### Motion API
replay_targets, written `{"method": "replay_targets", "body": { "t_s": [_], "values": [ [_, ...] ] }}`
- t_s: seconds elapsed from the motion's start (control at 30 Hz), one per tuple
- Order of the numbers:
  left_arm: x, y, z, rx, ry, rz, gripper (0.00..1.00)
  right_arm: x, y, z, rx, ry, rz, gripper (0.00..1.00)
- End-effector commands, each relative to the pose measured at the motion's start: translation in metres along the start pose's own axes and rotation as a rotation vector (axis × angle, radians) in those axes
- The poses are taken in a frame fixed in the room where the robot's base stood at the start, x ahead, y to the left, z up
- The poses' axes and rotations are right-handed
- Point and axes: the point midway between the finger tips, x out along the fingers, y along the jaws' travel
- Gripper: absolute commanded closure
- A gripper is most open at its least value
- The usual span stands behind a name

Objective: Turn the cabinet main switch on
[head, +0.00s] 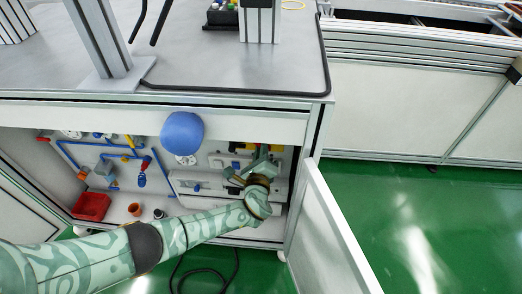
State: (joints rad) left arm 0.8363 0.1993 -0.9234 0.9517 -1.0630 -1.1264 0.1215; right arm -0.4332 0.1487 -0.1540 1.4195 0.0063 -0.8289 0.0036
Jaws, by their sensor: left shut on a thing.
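The open cabinet (150,215) sits under the grey worktop, with blue pipes and fittings on its back panel. My left arm comes in from the lower left and reaches into the right part of the cabinet. My left gripper (262,160) is at the back panel, shut on a small part beside a yellow and black element (276,148). That part looks like the main switch, but the gripper and wrist hide most of it. The right gripper does not show.
The white cabinet door (335,235) stands open to the right of my left arm. A red bin (91,206) is at the cabinet's lower left. A blue rounded thing (182,133) shows in front of the worktop edge. A black cable (205,270) lies on the green floor (440,225), which is clear at right.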

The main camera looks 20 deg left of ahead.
Motion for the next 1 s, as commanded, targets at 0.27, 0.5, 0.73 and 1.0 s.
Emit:
{"method": "replay_targets", "body": {
  "t_s": [0.27,0.5,0.73,1.0],
  "values": [
    [-0.002,0.001,-0.002,0.259,0.005,0.003,1.00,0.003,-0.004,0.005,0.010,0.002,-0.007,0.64],
    [-0.002,0.001,-0.002,0.484,0.007,0.002,1.00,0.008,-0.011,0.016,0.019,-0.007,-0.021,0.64],
    [-0.002,0.002,-0.002,0.668,0.007,0.002,1.00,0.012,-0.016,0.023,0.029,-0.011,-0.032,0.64],
    [-0.002,0.002,-0.003,0.811,0.009,0.002,1.00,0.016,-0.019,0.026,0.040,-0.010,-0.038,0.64]
  ]
}}
